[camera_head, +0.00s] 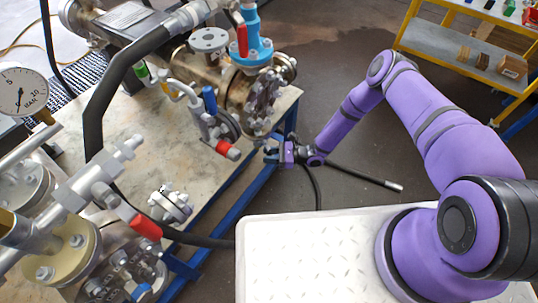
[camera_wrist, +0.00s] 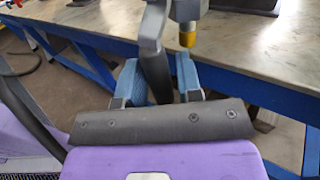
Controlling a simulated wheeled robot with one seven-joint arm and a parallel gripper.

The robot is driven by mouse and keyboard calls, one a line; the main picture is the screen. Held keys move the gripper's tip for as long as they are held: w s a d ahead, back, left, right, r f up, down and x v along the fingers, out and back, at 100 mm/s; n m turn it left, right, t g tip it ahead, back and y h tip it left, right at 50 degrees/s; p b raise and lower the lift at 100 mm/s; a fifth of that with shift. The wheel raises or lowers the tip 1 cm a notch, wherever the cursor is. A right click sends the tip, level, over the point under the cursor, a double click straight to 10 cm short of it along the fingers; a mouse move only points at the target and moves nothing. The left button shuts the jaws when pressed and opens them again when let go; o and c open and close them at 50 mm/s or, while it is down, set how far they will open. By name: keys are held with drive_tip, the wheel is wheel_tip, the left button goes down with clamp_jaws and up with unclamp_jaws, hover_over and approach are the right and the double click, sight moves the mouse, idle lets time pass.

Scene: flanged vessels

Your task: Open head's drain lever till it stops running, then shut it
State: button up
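My gripper (camera_head: 272,152) is beside the bench's right edge in the head view, right of a red lever (camera_head: 228,150) low on the near fitting. In the wrist view, the two blue fingers (camera_wrist: 160,85) are apart, with a dark handle (camera_wrist: 154,72) between them, hanging from a grey fitting (camera_wrist: 152,22). It nearly fills the gap; I cannot tell whether both fingers press on it. A yellow-ended grey spout (camera_wrist: 187,38) is right of the handle. A blue lever (camera_head: 209,98) stands above the red one. No label shows which lever is the head's drain; no running liquid is discernible.
The metal bench top (camera_head: 150,130) has a blue frame. Other red levers (camera_head: 243,40) and (camera_head: 145,227), a green lever (camera_head: 141,70) and a gauge (camera_head: 22,90) crowd the left. A black hose (camera_head: 365,177) lies on the floor below my arm. A yellow shelf (camera_head: 465,45) stands back right.

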clamp_jaws()
